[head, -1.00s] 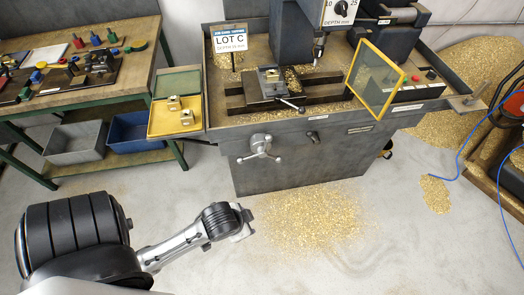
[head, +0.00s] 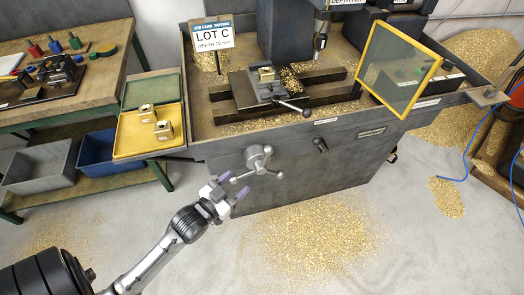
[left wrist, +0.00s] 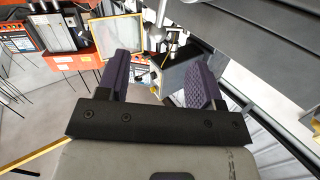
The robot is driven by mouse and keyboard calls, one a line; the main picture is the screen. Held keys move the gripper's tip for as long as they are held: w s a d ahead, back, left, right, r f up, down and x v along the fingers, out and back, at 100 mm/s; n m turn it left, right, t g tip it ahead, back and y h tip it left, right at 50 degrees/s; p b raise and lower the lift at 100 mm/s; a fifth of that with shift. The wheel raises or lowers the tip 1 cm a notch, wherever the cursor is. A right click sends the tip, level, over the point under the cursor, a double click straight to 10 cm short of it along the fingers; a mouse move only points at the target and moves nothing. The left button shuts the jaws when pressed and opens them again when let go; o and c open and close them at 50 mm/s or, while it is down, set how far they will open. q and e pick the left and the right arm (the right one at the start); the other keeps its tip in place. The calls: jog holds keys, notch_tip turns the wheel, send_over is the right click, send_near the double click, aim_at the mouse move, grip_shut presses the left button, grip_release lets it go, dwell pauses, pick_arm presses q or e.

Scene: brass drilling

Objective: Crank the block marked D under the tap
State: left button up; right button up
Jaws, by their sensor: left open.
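A brass block (head: 266,74) sits in the vise (head: 250,92) on the machine table; no letter on it is readable. The tap spindle (head: 320,43) hangs to the right of and behind that block. A three-armed crank handle (head: 258,160) is on the machine's front face. My left gripper (head: 233,185) is open and empty, just left of and below the crank, with its purple fingers towards it and apart from it. The left wrist view shows the two spread fingers (left wrist: 158,78). My right gripper is in neither view.
Two more brass blocks (head: 163,131) stand in the yellow tray (head: 132,143) at the left. A yellow-framed guard (head: 437,67) stands right of the vise. A LOT C sign (head: 212,35) stands behind. Brass chips (head: 315,228) cover the floor in front.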

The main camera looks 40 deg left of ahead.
aim_at(265, 155)
pick_arm(q)
jog(key=shift+t, duration=0.4)
jog(key=w+b, duration=0.1)
jog(key=w, duration=0.3)
jog(key=w+b, duration=0.1)
jog(key=w, duration=0.4)
jog(key=w+r+b, duration=0.1)
jog(key=w, duration=0.4)
jog(key=shift+a+b, duration=0.1)
jog(key=shift+b, duration=0.2)
jog(key=shift+c, duration=0.3)
jog(key=c, duration=0.5)
jog(key=shift+r, duration=0.1)
grip_shut()
